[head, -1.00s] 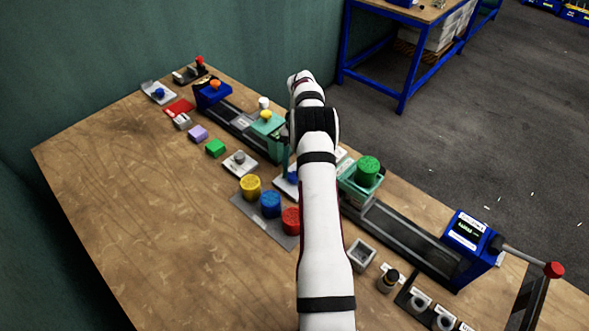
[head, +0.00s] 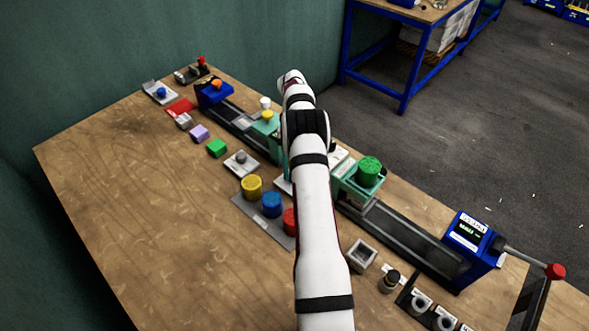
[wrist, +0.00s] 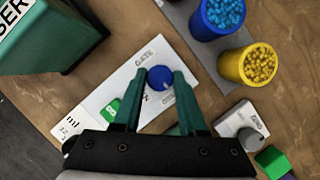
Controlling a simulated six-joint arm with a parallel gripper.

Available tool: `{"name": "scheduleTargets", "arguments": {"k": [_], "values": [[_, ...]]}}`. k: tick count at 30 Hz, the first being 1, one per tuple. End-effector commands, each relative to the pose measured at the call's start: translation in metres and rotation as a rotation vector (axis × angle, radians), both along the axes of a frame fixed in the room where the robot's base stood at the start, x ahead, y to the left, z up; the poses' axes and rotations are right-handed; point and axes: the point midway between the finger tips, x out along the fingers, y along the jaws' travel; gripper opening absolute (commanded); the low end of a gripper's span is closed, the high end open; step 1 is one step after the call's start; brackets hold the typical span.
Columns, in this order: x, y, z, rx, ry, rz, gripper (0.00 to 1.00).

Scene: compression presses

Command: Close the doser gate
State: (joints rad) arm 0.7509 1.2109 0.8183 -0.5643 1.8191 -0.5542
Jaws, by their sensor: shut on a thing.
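In the wrist view, a round blue knob (wrist: 159,77) sits on a white plate (wrist: 122,78) marked GATE. The two teal fingers of my gripper (wrist: 160,80) stand on either side of the knob and are shut on it. A teal doser body (wrist: 45,35), with part of a label ending in "SER", stands beyond the plate at the upper left. A green piece (wrist: 112,109) lies on the plate left of the knob. In the head view my arm hides the gripper and the knob.
Blue (wrist: 222,18) and yellow (wrist: 247,66) cups of granules stand right of the plate. A grey knob on a small plate (wrist: 246,128) and a green block (wrist: 273,161) are at the lower right. The bench's left side (head: 130,190) is clear.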

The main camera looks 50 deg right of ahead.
Motion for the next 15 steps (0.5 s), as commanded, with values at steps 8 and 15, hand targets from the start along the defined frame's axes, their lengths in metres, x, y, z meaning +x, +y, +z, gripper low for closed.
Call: {"name": "scheduleTargets", "arguments": {"k": [8, 15], "values": [[-0.0003, 0.0007, -0.0004, 0.002, 0.001, 0.000, 0.68], [-0.0001, 0.0003, -0.0002, 0.001, 0.000, 0.000, 0.71]]}}
